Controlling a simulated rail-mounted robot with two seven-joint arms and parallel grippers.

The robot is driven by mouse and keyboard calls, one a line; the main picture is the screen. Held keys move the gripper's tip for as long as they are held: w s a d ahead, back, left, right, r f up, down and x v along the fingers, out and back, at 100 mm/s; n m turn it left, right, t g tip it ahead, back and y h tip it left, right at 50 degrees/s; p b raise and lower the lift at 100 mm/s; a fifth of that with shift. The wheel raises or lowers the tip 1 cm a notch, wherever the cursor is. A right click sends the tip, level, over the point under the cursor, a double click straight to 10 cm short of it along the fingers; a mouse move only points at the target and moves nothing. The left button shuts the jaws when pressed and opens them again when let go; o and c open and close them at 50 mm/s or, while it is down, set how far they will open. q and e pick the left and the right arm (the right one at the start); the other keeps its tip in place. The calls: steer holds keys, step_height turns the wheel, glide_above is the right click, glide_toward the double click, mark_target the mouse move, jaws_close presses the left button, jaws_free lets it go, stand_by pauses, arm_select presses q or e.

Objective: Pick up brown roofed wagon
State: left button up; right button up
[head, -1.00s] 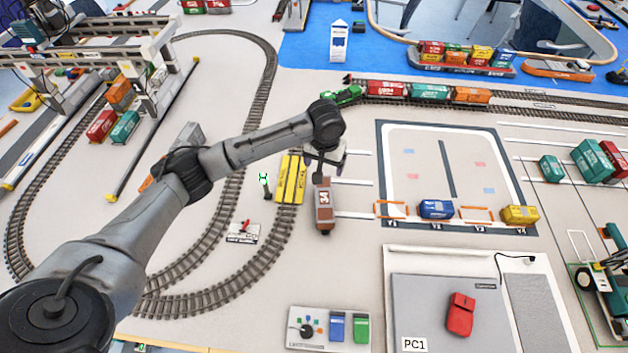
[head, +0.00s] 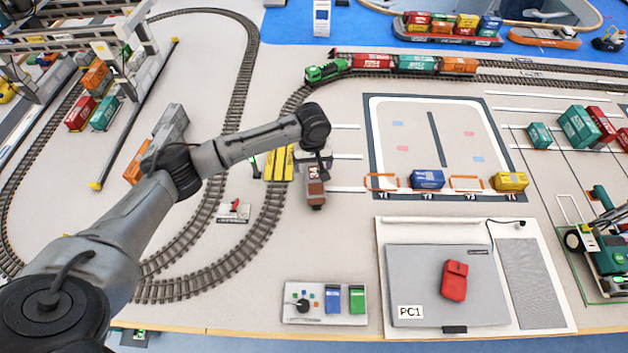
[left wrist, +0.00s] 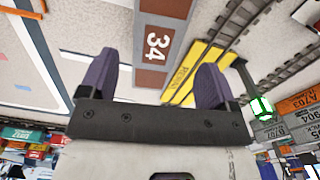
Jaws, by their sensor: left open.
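The brown roofed wagon (head: 316,198) stands on the pale table right of the yellow crossing plates, its far end hidden under my left gripper. My left gripper (head: 314,163) is open, above the wagon's far end. In the left wrist view my left gripper (left wrist: 155,78) has its fingers spread wider than the wagon, with nothing held. My right gripper is not in view.
A yellow level crossing (head: 279,163) on the curved track lies just left of the wagon. A grey platform (head: 425,300) with a red block (head: 454,281) is at front right. A control box (head: 325,302) is in front. Blue (head: 428,179) and yellow vehicles stand to the right.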

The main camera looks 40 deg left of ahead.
mark_target(314, 173)
arm_select(q)
steer(key=shift+w+d+f+b, duration=0.1)
steer(key=shift+f+b, duration=0.35)
steer(key=shift+f, duration=0.8)
steer(key=shift+w+f+b, duration=0.1)
steer(key=shift+f+b, duration=0.35)
steer(key=shift+f, duration=0.75)
steer(key=shift+s+f, duration=0.1)
steer(key=shift+f, duration=0.4)
steer(key=c, duration=1.1)
